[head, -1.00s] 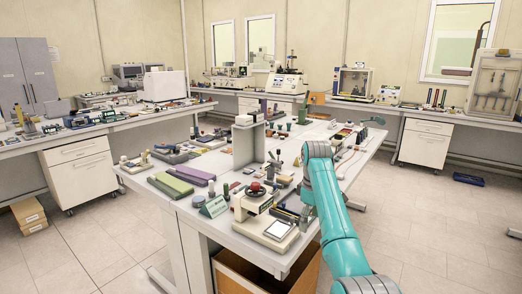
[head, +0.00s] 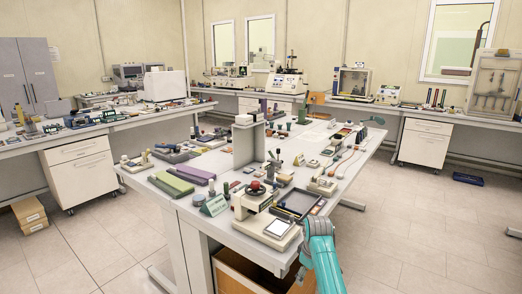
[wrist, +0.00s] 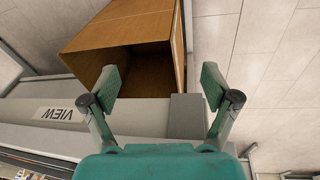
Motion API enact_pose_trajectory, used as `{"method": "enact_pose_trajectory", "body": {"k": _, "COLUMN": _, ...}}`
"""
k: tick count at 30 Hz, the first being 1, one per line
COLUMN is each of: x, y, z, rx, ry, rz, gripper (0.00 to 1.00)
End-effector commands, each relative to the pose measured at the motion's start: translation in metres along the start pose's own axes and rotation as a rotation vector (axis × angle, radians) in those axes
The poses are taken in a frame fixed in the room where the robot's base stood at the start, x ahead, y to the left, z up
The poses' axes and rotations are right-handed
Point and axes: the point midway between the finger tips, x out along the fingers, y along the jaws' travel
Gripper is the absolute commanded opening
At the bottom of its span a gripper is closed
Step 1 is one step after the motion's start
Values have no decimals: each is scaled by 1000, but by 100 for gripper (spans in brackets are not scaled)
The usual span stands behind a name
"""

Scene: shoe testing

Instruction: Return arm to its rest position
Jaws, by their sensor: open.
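My teal arm (head: 322,262) shows at the lower middle of the head view, low beside the right front corner of the central table (head: 225,224). My gripper (wrist: 160,82) shows in the wrist view with its two fingers spread wide apart. Nothing is between the fingers. An open cardboard box (wrist: 125,45) lies beyond the fingertips, apart from them. In the head view the gripper's fingers cannot be made out clearly.
A press device with a red knob (head: 255,205) and a dark tray (head: 299,204) stand near the table's front right corner, close to my arm. The cardboard box (head: 238,275) sits under the table.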

Motion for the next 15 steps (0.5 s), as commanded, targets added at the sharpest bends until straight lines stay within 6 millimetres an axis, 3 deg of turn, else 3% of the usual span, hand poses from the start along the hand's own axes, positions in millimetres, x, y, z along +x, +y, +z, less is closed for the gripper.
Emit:
{"method": "enact_pose_trajectory", "body": {"k": 1, "x": 22, "y": -10, "z": 11, "rx": 15, "ry": 11, "rz": 11, "gripper": 87}}
{"method": "enact_pose_trajectory", "body": {"k": 6, "x": 75, "y": -37, "z": 42, "rx": 69, "ry": 67, "rz": 62, "gripper": 87}}
{"method": "enact_pose_trajectory", "body": {"k": 15, "x": 145, "y": -95, "z": 106, "rx": 165, "ry": 173, "rz": 145, "gripper": 87}}
